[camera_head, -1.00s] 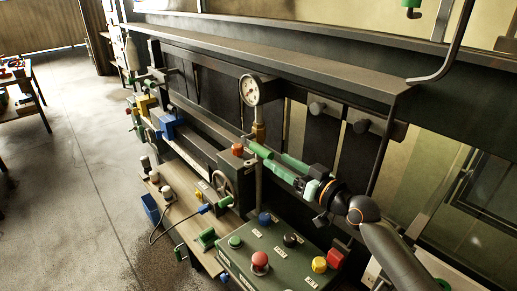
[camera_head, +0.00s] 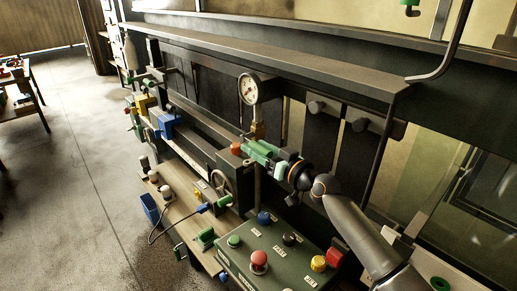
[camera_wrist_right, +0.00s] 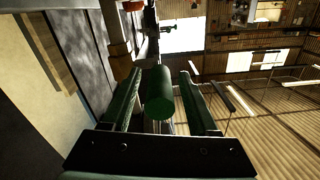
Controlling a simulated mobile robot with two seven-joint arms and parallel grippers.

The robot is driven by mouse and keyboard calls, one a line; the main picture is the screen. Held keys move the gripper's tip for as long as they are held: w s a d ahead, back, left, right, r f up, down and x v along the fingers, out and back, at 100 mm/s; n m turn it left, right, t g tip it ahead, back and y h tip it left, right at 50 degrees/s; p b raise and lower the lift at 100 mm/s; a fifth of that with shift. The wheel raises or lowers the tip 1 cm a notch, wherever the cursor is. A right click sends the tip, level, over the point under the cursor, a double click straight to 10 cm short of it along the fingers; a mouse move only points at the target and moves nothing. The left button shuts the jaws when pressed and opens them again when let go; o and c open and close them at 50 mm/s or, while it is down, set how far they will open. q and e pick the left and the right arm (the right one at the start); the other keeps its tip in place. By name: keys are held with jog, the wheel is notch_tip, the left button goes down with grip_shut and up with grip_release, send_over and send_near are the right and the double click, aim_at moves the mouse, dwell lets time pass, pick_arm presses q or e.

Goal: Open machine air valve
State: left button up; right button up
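A green cylindrical handle (camera_wrist_right: 160,92), seen end-on in the right wrist view, lies between the two green fingers of my right gripper (camera_wrist_right: 162,88). Gaps show on both sides of the handle, so the fingers are open around it. In the head view the right gripper (camera_head: 258,150) is just below the pressure gauge (camera_head: 249,89) and its brass fitting (camera_head: 258,130). There the green handle is hard to tell apart from the green fingers. My left gripper is not in view.
A control box (camera_head: 268,250) with several coloured buttons stands below my right arm. A red-orange knob (camera_head: 236,148) is just left of the gripper. A dark horizontal beam (camera_head: 270,55) runs above. The floor (camera_head: 70,170) at the left is clear.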

grip_shut()
dwell(1.2)
